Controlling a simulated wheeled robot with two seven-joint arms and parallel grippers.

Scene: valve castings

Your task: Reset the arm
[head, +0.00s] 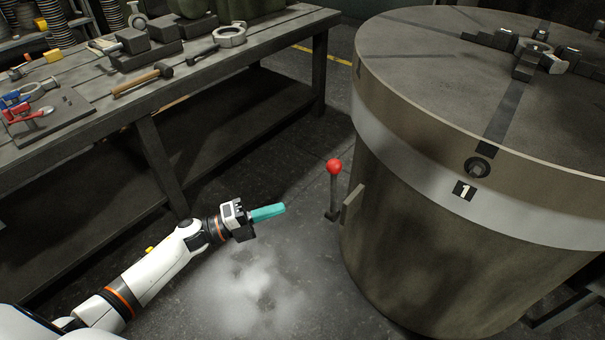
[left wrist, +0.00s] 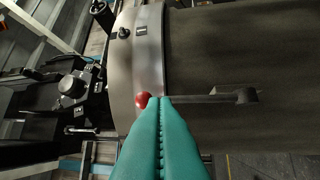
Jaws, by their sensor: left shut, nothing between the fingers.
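My left arm comes in from the lower left in the head view. Its gripper (head: 268,212) has teal fingers that are shut and hold nothing. It hangs in free air over the floor, left of the lever (head: 334,190) with a red ball knob (head: 334,166). In the left wrist view the shut fingers (left wrist: 159,105) point toward the round machine, and the red knob (left wrist: 143,99) shows just beyond their tips. A gap shows between the fingers and the lever in the head view. My right gripper is in neither view.
A large round machine table (head: 430,215) marked 1 fills the right, with a chuck (head: 538,52) on top. A workbench (head: 190,75) at the upper left holds a hammer (head: 142,80), a metal ring (head: 229,36) and clamps. The floor (head: 270,285) between them is open.

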